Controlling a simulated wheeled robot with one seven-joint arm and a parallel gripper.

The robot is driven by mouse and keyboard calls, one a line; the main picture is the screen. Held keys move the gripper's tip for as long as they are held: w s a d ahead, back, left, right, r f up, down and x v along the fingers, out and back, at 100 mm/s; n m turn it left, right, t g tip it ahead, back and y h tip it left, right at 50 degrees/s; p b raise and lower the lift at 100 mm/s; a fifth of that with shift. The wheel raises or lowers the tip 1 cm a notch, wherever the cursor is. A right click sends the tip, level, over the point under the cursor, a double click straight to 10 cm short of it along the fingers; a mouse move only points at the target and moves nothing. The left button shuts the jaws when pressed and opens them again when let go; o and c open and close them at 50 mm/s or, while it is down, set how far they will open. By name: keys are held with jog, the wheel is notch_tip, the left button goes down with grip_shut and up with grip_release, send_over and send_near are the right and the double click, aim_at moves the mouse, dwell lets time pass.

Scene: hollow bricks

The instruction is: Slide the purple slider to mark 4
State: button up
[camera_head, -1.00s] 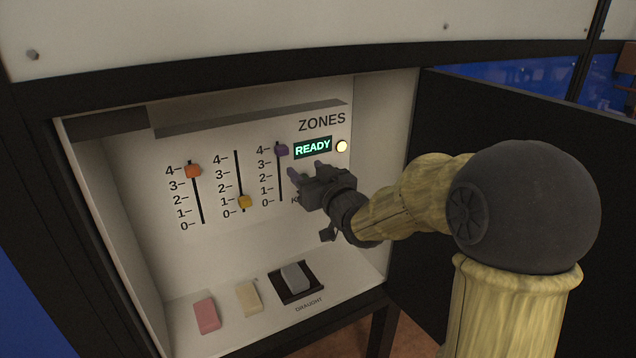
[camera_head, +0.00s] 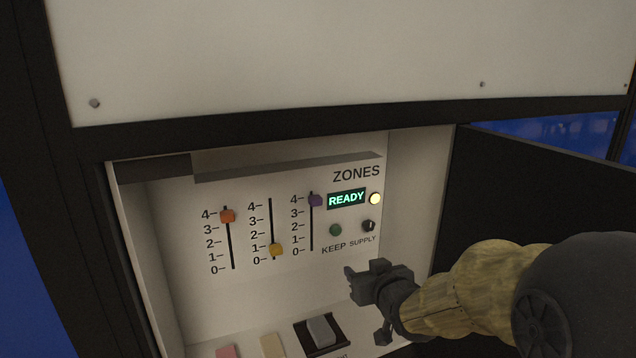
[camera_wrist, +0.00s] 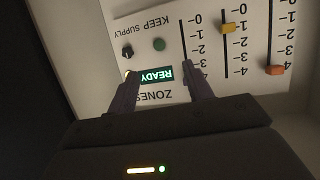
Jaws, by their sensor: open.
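The purple slider (camera_head: 315,200) is at the top of the rightmost track in the head view, level with mark 4. In the wrist view it is not clearly visible behind my finger. My gripper (camera_head: 362,278) is open and empty, below and to the right of the purple slider, apart from the panel's sliders. In the wrist view, where the panel appears upside down, my gripper's two fingers (camera_wrist: 160,92) stand either side of the READY display (camera_wrist: 157,75).
A green button (camera_head: 335,230), black knob (camera_head: 368,226) and lit lamp (camera_head: 376,199) are on the right. The cabinet door (camera_head: 545,190) stands open at right.

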jog(key=s+d+f+m+g+h, duration=0.1)
jog(key=s+d+f+g+h, duration=0.1)
jog(key=s+f+g, duration=0.6)
jog(key=s+d+f+m+g+h, duration=0.1)
jog(key=s+d+f+m+g, duration=0.15)
jog(key=s+f, duration=0.65)
jog(key=w+p+v, duration=0.1)
jog(key=p+v, duration=1.6)
jog(key=v, duration=0.2)
jog(key=shift+w+a+r+n, duration=0.3)
jog(key=shift+r+n, duration=0.15)
jog(key=shift+r, duration=0.2)
jog(key=shift+g, duration=0.25)
jog(key=shift+c, duration=0.4)
dwell(0.6)
